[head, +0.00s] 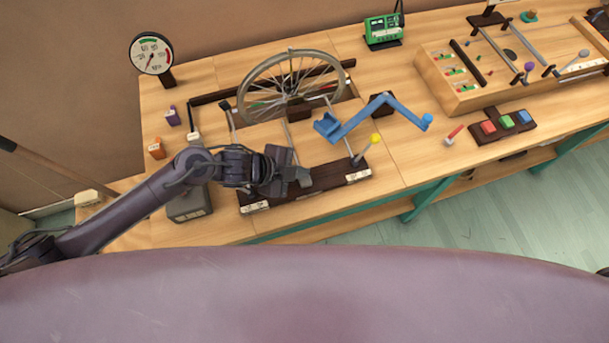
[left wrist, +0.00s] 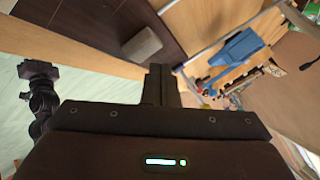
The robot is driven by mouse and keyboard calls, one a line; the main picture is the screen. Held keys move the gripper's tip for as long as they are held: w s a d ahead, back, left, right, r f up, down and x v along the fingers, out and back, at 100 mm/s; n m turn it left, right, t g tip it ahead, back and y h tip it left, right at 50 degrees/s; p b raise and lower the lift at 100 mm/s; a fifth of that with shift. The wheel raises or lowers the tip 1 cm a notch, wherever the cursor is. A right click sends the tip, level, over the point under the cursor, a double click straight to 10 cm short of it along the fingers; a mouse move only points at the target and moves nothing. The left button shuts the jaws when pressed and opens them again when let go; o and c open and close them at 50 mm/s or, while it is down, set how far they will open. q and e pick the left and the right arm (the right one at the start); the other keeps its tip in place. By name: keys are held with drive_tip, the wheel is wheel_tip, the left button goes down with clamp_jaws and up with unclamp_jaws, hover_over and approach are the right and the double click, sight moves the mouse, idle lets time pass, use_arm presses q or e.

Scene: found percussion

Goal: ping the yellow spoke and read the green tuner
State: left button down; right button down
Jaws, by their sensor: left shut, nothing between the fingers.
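The spoked wheel (head: 247,92) stands in a slot of the bench. Its spokes are thin, and I cannot pick out a yellow one with certainty. The green tuner (head: 383,30) stands at the back of the bench; its reading is too small to make out. A lever with a yellow knob (head: 375,138) rises from the dark base (head: 325,178) in front of the wheel. My left gripper (head: 303,176) is shut and empty over this base, left of the knob. Its closed fingers (left wrist: 160,84) show in the left wrist view. A dark arm end, likely my right gripper (left wrist: 38,70), shows there too.
A blue crank (head: 365,118) reaches over the bench between wheel and knob. A round dial (head: 151,53) stands at the far left. Red, green and blue buttons (head: 507,121) and a wooden box with rods (head: 460,90) lie to the right. A grey box (head: 188,205) sits under my left arm.

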use_arm(q)
drive_tip(key=shift+f, duration=0.1)
idle(0.4)
drive_tip(key=shift+f+b, duration=0.3)
drive_tip(key=shift+f, duration=0.05)
drive_tip(key=shift+f+b, duration=0.35)
drive_tip(key=shift+f, duration=0.2)
idle(0.7)
drive_tip(key=shift+r, duration=0.1)
drive_tip(key=shift+r+p, duration=0.9)
drive_tip(key=shift+r, duration=0.1)
wheel_tip(320, 180, up, 5)
drive_tip(key=p, duration=0.4)
drive_tip(key=shift+p, duration=0.35)
